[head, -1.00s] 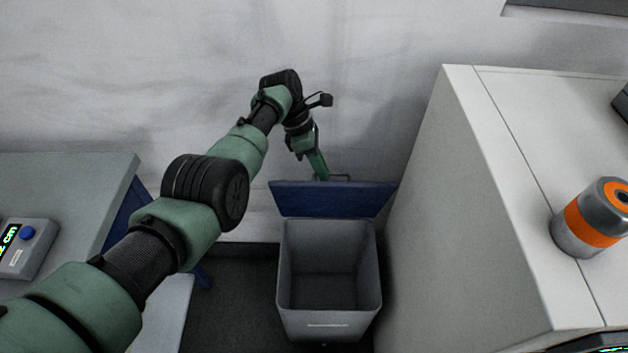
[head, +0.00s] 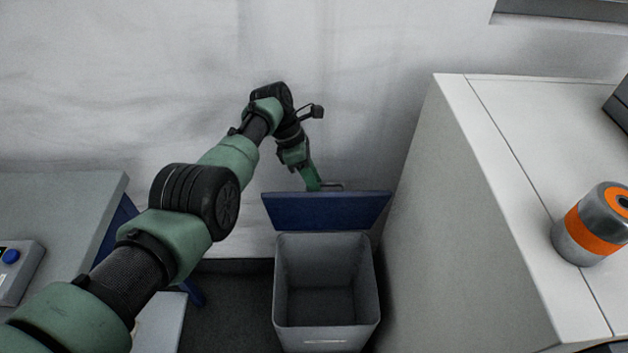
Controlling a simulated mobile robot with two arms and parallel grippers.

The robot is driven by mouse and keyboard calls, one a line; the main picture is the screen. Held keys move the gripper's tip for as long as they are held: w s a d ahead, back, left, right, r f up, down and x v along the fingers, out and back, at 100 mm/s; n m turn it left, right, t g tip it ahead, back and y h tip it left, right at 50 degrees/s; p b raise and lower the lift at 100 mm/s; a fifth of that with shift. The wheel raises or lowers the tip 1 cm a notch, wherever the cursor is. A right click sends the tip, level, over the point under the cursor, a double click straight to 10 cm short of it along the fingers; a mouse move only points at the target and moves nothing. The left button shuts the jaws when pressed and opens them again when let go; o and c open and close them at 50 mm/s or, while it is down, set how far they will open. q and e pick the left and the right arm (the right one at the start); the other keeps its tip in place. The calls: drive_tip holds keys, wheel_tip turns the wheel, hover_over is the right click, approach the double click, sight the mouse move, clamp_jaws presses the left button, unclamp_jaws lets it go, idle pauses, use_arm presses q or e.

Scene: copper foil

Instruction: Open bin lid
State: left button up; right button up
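The grey bin (head: 326,335) stands on the floor between a desk and a white cabinet. Its inside shows and looks empty. Its blue lid (head: 326,210) is raised at the back edge of the bin, near the wall. A thin handle-like piece shows beside the fingertips at that edge. The fingers are small and partly hidden, so I cannot tell whether they are open or shut. My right gripper is not in view.
The white cabinet (head: 480,200) rises close on the bin's right, with an orange and grey canister (head: 592,228) on top. A grey desk (head: 60,210) with a small device (head: 18,270) is at the left. A pale wall (head: 120,80) stands behind.

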use_arm(q)
drive_tip(key=shift+r, duration=0.1)
drive_tip(key=p+v, duration=0.1)
drive_tip(key=v, duration=0.6)
drive_tip(key=shift+a+r, duration=0.2)
drive_tip(key=shift+r, duration=0.05)
drive_tip(key=shift+w, duration=0.1)
